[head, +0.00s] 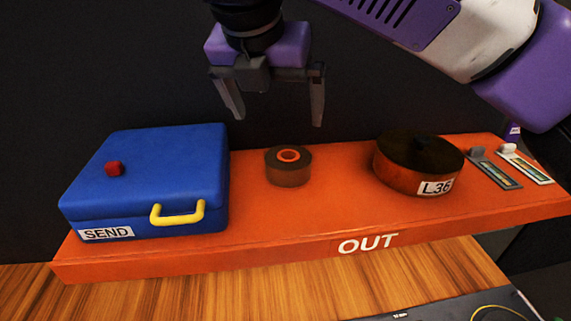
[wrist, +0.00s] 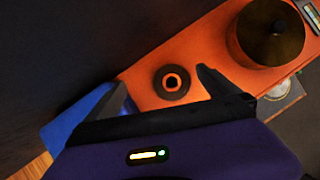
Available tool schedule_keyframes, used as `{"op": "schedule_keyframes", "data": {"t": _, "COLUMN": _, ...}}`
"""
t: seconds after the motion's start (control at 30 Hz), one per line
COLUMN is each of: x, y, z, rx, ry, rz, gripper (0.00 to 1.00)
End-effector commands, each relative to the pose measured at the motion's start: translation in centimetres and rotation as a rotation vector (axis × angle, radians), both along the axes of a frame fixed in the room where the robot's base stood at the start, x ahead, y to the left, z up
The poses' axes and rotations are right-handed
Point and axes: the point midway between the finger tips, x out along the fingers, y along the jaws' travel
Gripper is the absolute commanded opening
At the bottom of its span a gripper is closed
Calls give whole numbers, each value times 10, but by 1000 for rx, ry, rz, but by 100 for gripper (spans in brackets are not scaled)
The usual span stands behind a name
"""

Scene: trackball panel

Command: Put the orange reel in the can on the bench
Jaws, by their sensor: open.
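A small round reel (head: 288,172), brownish with an orange ring at its centre, sits on the orange shelf (head: 300,235) marked OUT. In the wrist view the reel (wrist: 172,92) lies between and just beyond my fingertips. My gripper (head: 276,116) is open and empty, above the reel with its fingers pointing down; its fingers also show in the wrist view (wrist: 160,80). A larger round copper-coloured can (head: 400,178) with a dark top and an L36 label stands right of the reel. It also shows in the wrist view (wrist: 262,50).
A blue case (head: 150,170) with a yellow handle, a red knob and a SEND label stands left of the reel. Slider controls (head: 510,165) are at the shelf's right end. A dark wall rises behind. Wood (head: 200,290) shows below the shelf's front edge.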

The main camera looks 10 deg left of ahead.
Motion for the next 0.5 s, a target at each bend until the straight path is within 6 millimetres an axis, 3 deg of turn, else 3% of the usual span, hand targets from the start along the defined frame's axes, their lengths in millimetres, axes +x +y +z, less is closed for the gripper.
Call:
{"op": "schedule_keyframes", "data": {"t": 0.2, "x": -20, "y": -10, "z": -15, "rx": 31, "ry": 112, "rz": -156, "gripper": 100}}
{"op": "schedule_keyframes", "data": {"t": 0.5, "x": -13, "y": -14, "z": -34, "rx": 45, "ry": 108, "rz": -197, "gripper": 100}}
